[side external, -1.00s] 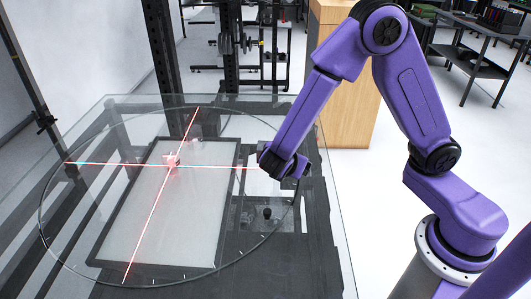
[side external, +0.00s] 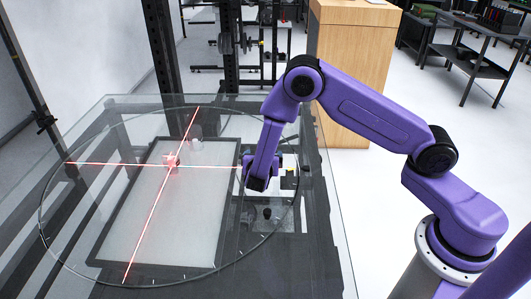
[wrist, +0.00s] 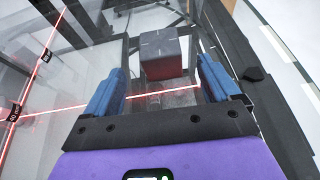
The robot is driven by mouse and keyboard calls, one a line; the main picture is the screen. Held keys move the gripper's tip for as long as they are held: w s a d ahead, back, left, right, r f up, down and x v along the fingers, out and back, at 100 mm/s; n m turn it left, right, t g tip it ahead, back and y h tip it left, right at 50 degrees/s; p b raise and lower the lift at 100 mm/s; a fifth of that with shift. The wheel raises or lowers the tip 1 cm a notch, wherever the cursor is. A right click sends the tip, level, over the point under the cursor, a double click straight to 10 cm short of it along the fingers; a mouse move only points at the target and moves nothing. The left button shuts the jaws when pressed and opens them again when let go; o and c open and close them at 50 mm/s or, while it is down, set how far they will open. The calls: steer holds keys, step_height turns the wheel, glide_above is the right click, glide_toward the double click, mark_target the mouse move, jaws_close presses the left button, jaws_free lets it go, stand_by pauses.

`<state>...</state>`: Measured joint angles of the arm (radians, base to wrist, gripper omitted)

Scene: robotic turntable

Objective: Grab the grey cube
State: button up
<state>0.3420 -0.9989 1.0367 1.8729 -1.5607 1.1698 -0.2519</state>
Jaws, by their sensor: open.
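The grey cube (wrist: 165,52) shows in the wrist view, dark grey on top with a reddish-tinted near face. It lies ahead of my gripper (wrist: 160,66), roughly in line with the gap between the two blue fingers. The fingers are spread apart with nothing gripped. A gap seems to lie between the fingertips and the cube; its exact depth is hard to judge. In the side view my gripper (side external: 250,170) is low over the right part of the round glass turntable (side external: 40,215). I cannot pick out the cube for certain there.
A black knob (side external: 267,213) sits right of the front. A wooden cabinet (side external: 355,75) stands behind the arm.

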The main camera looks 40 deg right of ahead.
steer(key=shift+x, duration=4.35)
steer(key=shift+r, duration=0.15)
steer(key=c, duration=1.2)
